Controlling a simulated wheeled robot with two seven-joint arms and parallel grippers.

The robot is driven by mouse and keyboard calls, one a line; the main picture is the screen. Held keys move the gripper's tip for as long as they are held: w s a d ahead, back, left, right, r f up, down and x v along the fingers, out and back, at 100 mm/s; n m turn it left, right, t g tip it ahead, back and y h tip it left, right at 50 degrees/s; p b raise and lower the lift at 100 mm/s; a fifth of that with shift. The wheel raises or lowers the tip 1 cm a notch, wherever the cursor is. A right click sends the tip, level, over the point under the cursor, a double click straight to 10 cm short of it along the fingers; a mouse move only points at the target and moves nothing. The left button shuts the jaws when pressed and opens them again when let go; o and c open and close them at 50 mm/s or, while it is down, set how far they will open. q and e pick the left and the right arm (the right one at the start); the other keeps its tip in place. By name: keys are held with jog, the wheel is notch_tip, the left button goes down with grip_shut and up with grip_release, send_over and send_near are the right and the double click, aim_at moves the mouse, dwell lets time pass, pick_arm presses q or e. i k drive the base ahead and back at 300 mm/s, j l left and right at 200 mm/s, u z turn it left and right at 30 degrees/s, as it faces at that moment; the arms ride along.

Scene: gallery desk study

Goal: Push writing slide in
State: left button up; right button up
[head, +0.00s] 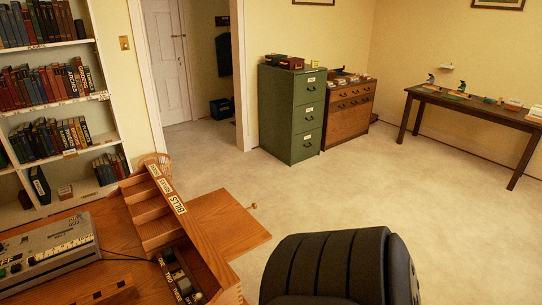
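The writing slide (232,219) is a flat wooden board. It sticks out past the desk's side, toward the middle of the floor, behind a wooden sorter with labelled compartments (160,238). A small round knob (253,206) shows at its outer end. The slide's inner part is hidden by the sorter. The wooden desk (130,270) fills the lower left. Neither of my grippers is in view.
A black ribbed chair back (325,268) stands right of the desk, near the slide. A grey machine (45,252) lies on the desk. A bookshelf (92,95), green cabinet (290,115) and side table (465,102) line the walls. The carpet between is clear.

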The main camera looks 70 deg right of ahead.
aim_at(231, 229)
jog(key=k+l+z, duration=0.1)
jog(key=l, duration=0.4)
jog(key=k+l, duration=0.25)
jog(key=l, duration=0.25)
jog(key=k+l+z, duration=0.15)
jog(key=l, duration=0.35)
jog(key=k+l, duration=0.15)
jog(key=l, duration=0.4)
jog(key=k+l+z, duration=0.15)
jog(key=l, duration=0.35)
jog(key=l+z, duration=0.1)
jog(key=l, duration=0.45)
jog(key=k+l, duration=0.15)
jog(key=l, duration=0.4)
jog(key=z, duration=0.05)
